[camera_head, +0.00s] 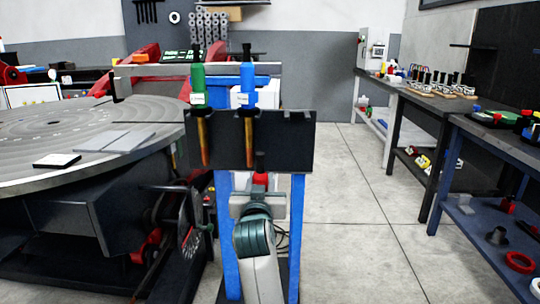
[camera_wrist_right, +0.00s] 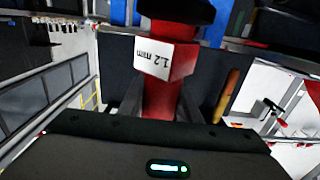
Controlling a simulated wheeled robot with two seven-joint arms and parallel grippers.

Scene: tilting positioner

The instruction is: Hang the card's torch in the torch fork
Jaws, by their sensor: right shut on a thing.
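A dark torch fork (camera_head: 285,145) stands ahead of me on blue legs. A green torch (camera_head: 197,82) and a blue torch (camera_head: 247,88) hang in its left and middle parts, their copper necks pointing down. The right part of the fork looks empty. My right gripper (camera_head: 260,188) is shut on a red torch (camera_head: 260,179), low in front of the fork. In the right wrist view the red torch (camera_wrist_right: 160,95) stands between the fingers, with a white "1.2 mm" label. Its neck is hidden there. My left gripper is not in view.
A large round slotted table (camera_head: 60,125) stands close on the left, with a grey plate (camera_head: 115,138) on it. Workbenches (camera_head: 500,140) with parts line the right. The floor (camera_head: 350,220) between fork and benches is clear.

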